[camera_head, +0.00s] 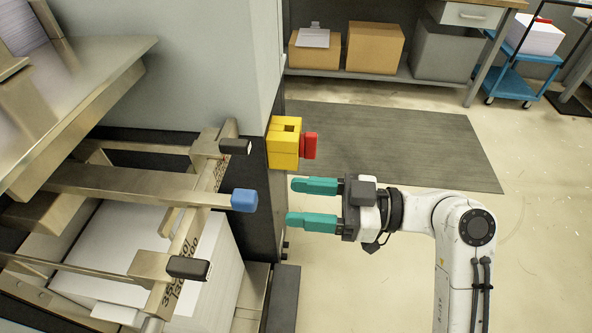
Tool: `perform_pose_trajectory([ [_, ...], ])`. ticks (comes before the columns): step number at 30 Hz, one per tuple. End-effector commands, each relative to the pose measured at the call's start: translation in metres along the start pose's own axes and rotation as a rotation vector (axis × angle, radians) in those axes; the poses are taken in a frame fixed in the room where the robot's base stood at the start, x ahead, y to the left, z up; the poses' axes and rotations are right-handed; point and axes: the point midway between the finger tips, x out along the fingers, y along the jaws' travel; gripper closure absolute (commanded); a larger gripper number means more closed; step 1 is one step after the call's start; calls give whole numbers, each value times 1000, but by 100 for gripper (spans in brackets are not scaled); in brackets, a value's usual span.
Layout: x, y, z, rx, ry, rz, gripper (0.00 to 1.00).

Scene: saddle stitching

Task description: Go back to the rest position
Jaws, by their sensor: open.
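My gripper (290,202) has two teal fingers, spread apart and pointing left, with nothing between them. It hangs in free air at the end of my white arm, right of the machine's blue-capped lever (245,200). A gap shows between the fingertips and the blue cap. A yellow box with a red knob (283,146) sits on the machine's corner, above and left of the fingers in the picture. The fingers look apart from it.
The machine (200,70) fills the left side, with black-tipped handles (188,267) and a paper stack (210,285). A dark mat (400,140) lies on the floor behind my gripper. Boxes (374,47) stand on a bench shelf, with a blue cart (515,80) at the right.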

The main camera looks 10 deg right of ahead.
Motion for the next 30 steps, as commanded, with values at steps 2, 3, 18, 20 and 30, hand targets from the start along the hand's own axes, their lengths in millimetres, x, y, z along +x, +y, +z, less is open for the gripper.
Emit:
perform_pose_trajectory([
  [2,0,0,0,0,0,0,43],
  [3,0,0,0,0,0,0,43],
  [18,-45,-35,159,464,-516,284,43],
  [20,-65,-47,186,549,-625,359,43],
  [30,-204,-125,262,870,-1158,848,43],
])
